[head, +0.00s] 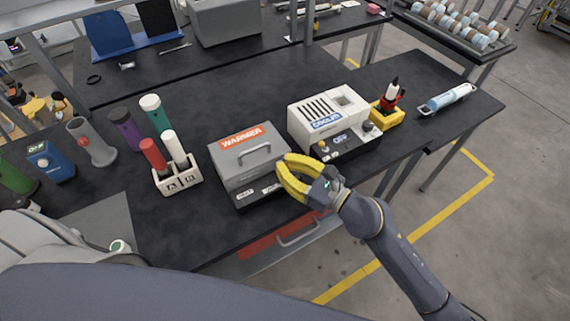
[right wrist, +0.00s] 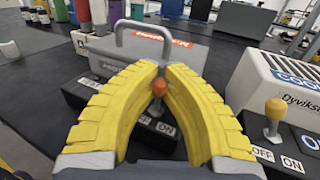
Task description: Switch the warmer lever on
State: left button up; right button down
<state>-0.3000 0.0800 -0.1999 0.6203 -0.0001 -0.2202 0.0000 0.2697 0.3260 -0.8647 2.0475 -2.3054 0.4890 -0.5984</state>
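The warmer (head: 250,156) is a grey box with an orange label and a lid handle, at the middle of the bench. Its lever shows in the right wrist view as an orange knob (right wrist: 158,88) on a short stem, above OFF and ON labels (right wrist: 156,125). Its exact tilt is hard to tell. My right gripper (head: 282,169) is at the warmer's front right corner. In the right wrist view its yellow fingertips (right wrist: 161,67) come together, and the knob shows through the gap below them. I see no grip on the knob, and contact cannot be told. My left gripper is out of view.
The white cooler (head: 328,115) stands right of the warmer, with its own yellow-knobbed lever (right wrist: 274,110) close by. A holder with red and white cylinders (head: 178,177) stands left. A red-fronted drawer with a handle (head: 298,233) is below the bench edge.

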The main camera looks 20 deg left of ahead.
jog(key=shift+w, duration=0.1)
jog(key=shift+w+d+f+m+t+y, duration=0.1)
jog(key=shift+w+d+m+t+y, duration=0.15)
jog(key=shift+m, duration=0.65)
jog(key=shift+w+d+r+m+t+y, duration=0.1)
jog(key=shift+w+d+m+t+y, duration=0.15)
jog(key=shift+m, duration=0.65)
jog(key=shift+w+d+f+m+t+y, duration=0.1)
jog(key=shift+w+d+m+t+y, duration=0.15)
jog(key=shift+m, duration=0.65)
jog(key=c, duration=1.4)
grip_release()
jog(key=shift+s+d+f, duration=0.25)
jog(key=shift+s+d, duration=0.05)
jog(key=shift+d, duration=0.2)
jog(key=v, duration=1.1)
